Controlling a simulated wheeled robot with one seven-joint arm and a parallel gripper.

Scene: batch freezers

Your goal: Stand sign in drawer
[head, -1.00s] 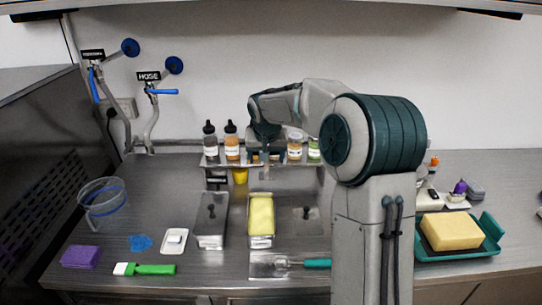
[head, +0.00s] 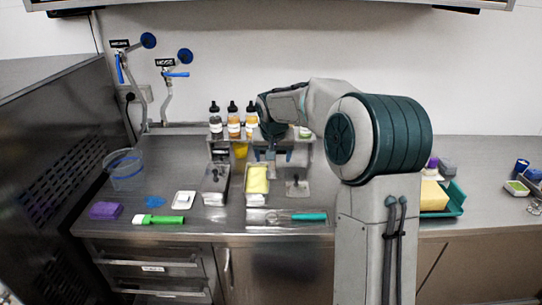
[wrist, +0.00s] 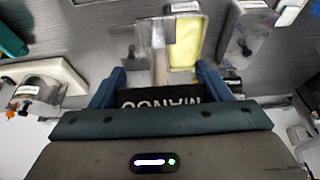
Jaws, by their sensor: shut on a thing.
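My gripper (head: 272,158) hangs over the counter in front of the bottle shelf. In the wrist view my gripper (wrist: 161,78) has its blue fingers on either side of a black sign (wrist: 158,98) with white letters, upside down, that seem to read MANGO. It is shut on this sign. In the head view the sign cannot be made out clearly. Drawers are set in the cabinet under the counter at the left; the upper drawer (head: 150,268) has a small white label, and both drawer fronts look closed.
The counter holds a steel pan with yellow content (head: 257,180), a lidded steel pan (head: 215,184), a green-handled brush (head: 165,219), a purple sponge (head: 105,210) and a clear tub (head: 124,170). A shelf of bottles (head: 233,125) stands behind. A dark machine stands at the left.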

